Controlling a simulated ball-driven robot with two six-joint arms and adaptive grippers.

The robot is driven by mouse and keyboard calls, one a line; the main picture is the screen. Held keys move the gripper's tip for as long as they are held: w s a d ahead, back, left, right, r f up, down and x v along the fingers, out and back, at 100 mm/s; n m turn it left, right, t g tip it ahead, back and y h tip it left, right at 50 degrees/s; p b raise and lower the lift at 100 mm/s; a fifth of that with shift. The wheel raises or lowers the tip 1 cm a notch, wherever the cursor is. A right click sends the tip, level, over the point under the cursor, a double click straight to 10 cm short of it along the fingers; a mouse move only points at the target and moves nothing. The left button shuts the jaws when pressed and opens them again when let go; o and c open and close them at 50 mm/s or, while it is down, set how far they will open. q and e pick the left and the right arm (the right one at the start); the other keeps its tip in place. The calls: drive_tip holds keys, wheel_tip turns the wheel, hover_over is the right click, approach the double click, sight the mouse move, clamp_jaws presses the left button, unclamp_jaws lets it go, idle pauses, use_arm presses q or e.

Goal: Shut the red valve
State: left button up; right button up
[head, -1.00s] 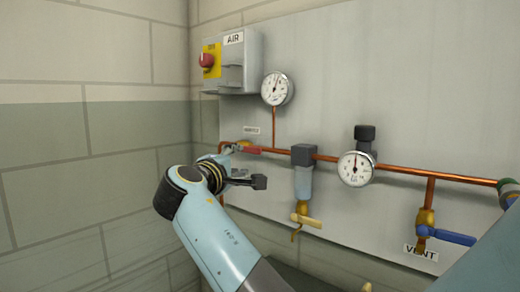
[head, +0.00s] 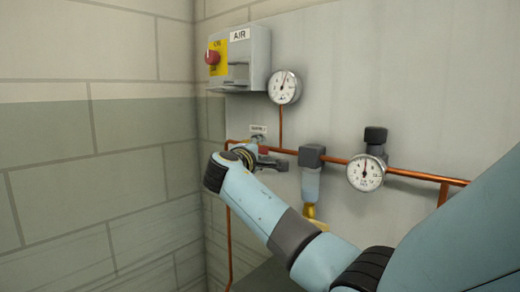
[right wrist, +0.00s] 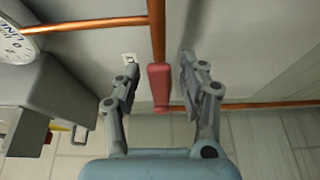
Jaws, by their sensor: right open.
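The red valve handle (head: 264,150) sits on the copper pipe at the left end of the wall panel, mostly hidden behind my right gripper (head: 270,162). In the right wrist view the red handle (right wrist: 160,86) lies in line with the copper pipe. My right gripper (right wrist: 163,82) is open, with one finger on each side of the handle. I see gaps beside the handle, but cannot tell how deep the fingers reach. My left gripper is not in view.
A grey AIR box (head: 240,58) with a red button (head: 212,57) and a gauge (head: 284,87) are above. A filter (head: 311,170) and another gauge (head: 366,172) are to the right along the copper pipe (head: 335,160). A brick wall (head: 100,150) stands left.

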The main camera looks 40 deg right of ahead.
drive_tip(key=shift+w+d, duration=0.1)
drive_tip(key=shift+d, duration=0.05)
clamp_jaws()
